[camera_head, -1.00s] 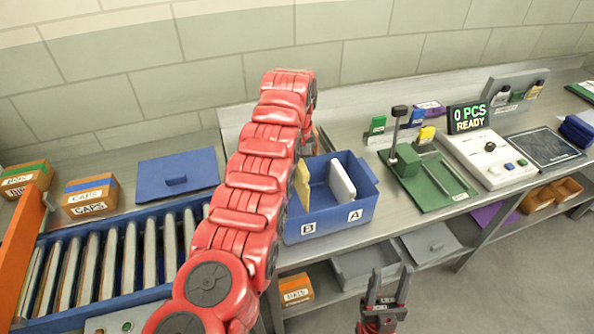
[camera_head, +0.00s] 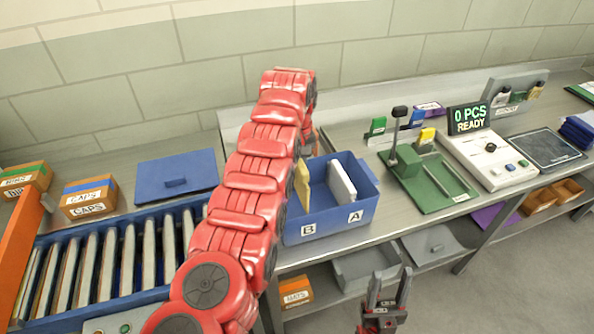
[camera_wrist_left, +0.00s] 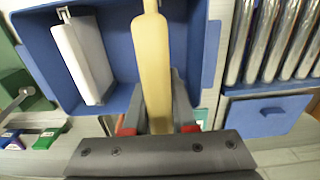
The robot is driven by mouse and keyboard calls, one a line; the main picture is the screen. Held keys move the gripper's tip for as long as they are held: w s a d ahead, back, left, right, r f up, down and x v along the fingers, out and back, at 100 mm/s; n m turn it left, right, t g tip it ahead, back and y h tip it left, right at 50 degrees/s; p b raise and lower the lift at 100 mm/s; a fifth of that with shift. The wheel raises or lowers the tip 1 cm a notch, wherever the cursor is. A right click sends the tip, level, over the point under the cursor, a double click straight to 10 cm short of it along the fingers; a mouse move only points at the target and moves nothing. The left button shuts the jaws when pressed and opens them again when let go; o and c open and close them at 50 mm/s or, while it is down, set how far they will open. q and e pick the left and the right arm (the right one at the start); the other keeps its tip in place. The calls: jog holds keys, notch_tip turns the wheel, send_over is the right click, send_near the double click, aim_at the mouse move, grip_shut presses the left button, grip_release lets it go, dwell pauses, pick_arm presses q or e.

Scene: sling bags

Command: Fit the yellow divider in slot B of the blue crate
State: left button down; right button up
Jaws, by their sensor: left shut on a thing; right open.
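The blue crate (camera_head: 365,205) stands on the bench, with labels B (camera_head: 308,229) and A (camera_head: 355,216) on its front. A white divider (camera_head: 342,181) stands on the A side; it also shows in the left wrist view (camera_wrist_left: 82,60). The yellow divider (camera_head: 303,186) is on the B side, partly behind my left arm. In the left wrist view my left gripper (camera_wrist_left: 158,92) is shut on the yellow divider (camera_wrist_left: 152,55), which reaches across the crate's interior. I cannot tell whether it is fully seated. My right gripper (camera_head: 387,286) is open and empty, in front of the bench.
A blue roller conveyor (camera_head: 110,262) and a blue lid (camera_head: 178,174) lie left of the crate. A green fixture (camera_head: 430,180) with a lever and a white control box (camera_head: 488,158) stand to its right. Grey bins (camera_head: 365,268) are on the shelf below.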

dwell(0.4)
pick_arm(q)
jog(key=shift+b, duration=0.35)
jog(key=shift+f, duration=0.2)
jog(key=shift+f+b, duration=0.3)
jog(key=shift+f, duration=0.05)
jog(key=shift+f+b, duration=0.55)
jog(key=shift+f, duration=0.35)
jog(key=shift+f+b, duration=1.75)
jog(key=shift+f, duration=2.3)
jog(key=c, duration=0.6)
grip_release()
jog(key=shift+c, duration=0.2)
